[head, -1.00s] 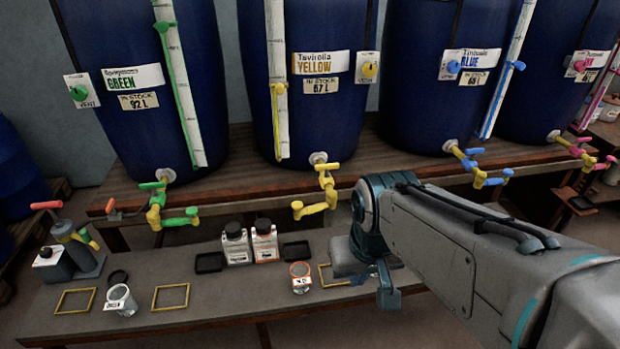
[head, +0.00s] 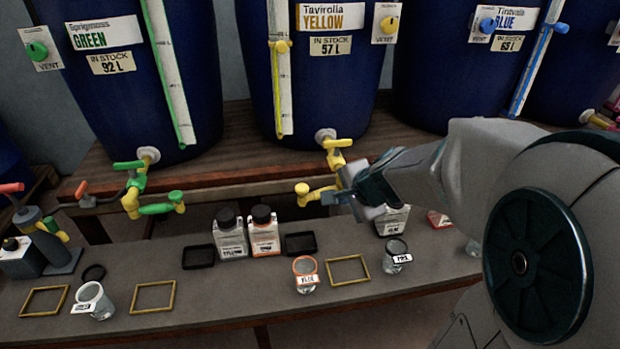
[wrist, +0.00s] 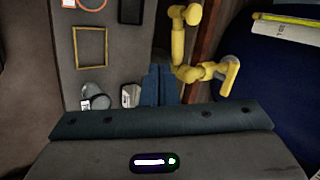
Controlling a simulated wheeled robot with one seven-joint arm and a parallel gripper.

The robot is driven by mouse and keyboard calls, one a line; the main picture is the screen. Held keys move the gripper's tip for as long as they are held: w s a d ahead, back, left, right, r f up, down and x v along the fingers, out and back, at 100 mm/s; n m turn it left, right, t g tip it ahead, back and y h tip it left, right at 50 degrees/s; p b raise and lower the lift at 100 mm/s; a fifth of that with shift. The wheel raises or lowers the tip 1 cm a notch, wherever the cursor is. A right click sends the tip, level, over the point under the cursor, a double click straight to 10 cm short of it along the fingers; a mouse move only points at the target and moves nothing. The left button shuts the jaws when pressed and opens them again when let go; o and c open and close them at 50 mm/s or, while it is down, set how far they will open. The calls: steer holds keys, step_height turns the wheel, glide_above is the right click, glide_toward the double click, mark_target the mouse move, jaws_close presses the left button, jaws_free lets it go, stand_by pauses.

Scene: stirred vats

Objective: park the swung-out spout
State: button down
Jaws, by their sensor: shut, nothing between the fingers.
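The yellow spout (head: 320,192) hangs below the yellow vat's tap (head: 336,150) and points left along the bench front. In the wrist view the spout (wrist: 178,42) runs up from its elbow beside the tap handle (wrist: 229,76). My gripper (head: 330,198) is shut and empty, just right of the spout's elbow. In the wrist view the shut fingers (wrist: 160,72) lie left of the elbow, very close; I cannot tell whether they touch. The green spout (head: 160,208) points right from its own tap (head: 133,190). My arm hides the blue tap.
The low bench holds several bottles, a red-rimmed cup (head: 306,276), a dark-rimmed cup (head: 396,256), a white cup (head: 94,302), black trays and yellow frames (head: 153,297). A pump bottle (head: 42,240) stands at the left. The yellow vat (head: 355,90) stands close behind the tap.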

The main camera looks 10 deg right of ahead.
steer(key=w+r+b+x, duration=0.1)
steer(key=b+x, duration=0.3)
steer(key=x, duration=0.9)
steer(key=shift+w+m, duration=0.3)
steer(key=shift+w, duration=0.4)
steer(key=shift+w+d, duration=0.1)
steer(key=shift+d, duration=0.05)
